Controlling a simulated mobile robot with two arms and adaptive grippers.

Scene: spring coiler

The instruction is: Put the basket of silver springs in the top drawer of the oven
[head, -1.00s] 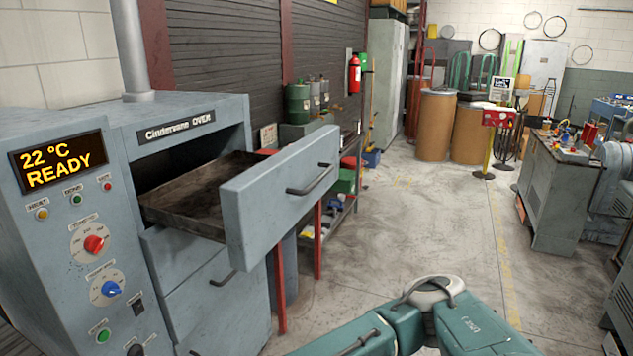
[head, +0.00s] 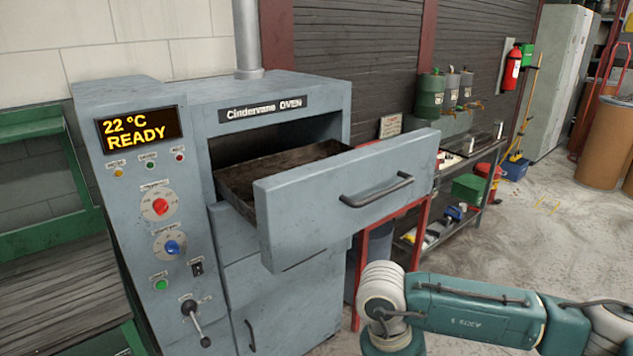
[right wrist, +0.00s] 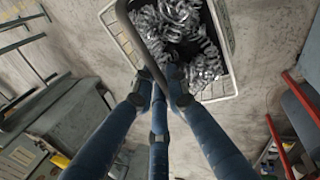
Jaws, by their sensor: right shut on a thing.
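The oven (head: 280,103) stands at the left of the head view, its display reading 22 °C READY. Its top drawer (head: 345,195) is pulled out, and the part of the tray inside that shows (head: 270,175) looks empty. The drawer below is shut. In the right wrist view, my right gripper (right wrist: 160,85) is shut on the dark handle of the basket. My left gripper is not seen.
A green bench (head: 50,240) stands left of the oven. The concrete floor (head: 540,220) at the right is open. Red bars (right wrist: 295,110) show near the basket in the right wrist view.

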